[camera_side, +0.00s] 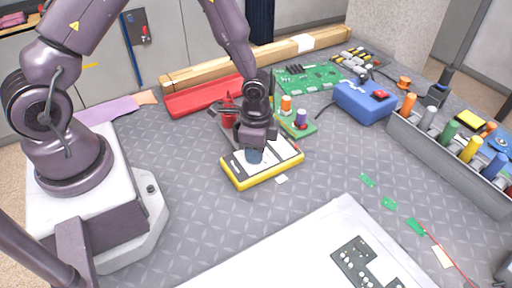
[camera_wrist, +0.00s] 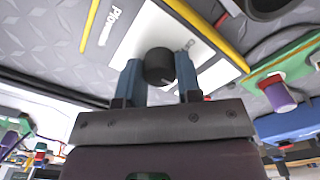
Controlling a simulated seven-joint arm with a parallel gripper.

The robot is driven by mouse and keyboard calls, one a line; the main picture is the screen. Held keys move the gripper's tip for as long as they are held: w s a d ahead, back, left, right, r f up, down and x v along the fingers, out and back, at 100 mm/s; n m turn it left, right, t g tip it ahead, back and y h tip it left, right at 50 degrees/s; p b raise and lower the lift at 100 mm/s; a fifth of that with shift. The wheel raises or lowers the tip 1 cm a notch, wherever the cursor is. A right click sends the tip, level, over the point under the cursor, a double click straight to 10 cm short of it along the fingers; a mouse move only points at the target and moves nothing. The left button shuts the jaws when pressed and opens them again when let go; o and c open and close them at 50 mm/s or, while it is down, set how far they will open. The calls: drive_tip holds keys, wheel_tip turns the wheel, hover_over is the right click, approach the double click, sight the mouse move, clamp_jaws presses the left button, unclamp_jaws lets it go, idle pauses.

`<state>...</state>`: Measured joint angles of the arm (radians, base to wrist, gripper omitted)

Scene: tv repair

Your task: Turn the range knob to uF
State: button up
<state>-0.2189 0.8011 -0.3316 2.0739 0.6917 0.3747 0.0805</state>
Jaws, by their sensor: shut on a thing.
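A yellow-edged multimeter with a white and dark face (camera_side: 285,159) lies flat on the grey table in the side view. Its face also shows in the wrist view (camera_wrist: 137,38). My gripper (camera_side: 254,157) is over the middle of the meter, pointing down. In the wrist view the two blue fingers of my gripper (camera_wrist: 159,78) stand on either side of the round black range knob (camera_wrist: 159,66), shut on it. In the side view the fingers hide the knob. The uF mark and the knob's pointer cannot be read.
A red tray (camera_side: 205,97) lies behind the meter. A small green board with orange and purple parts (camera_side: 300,128) stands close to its far side. A blue box (camera_side: 364,104) and a grey bin of screwdrivers (camera_side: 440,160) are to the right. A white panel (camera_side: 300,240) lies in front.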

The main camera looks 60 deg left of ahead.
drive_tip(key=m, duration=1.3)
drive_tip(key=shift+m, duration=0.4)
idle(0.3)
drive_tip(key=o, duration=0.9)
drive_tip(key=shift+o, duration=0.2)
drive_tip(key=shift+r, duration=0.1)
wheel_tip(320, 180, up, 13)
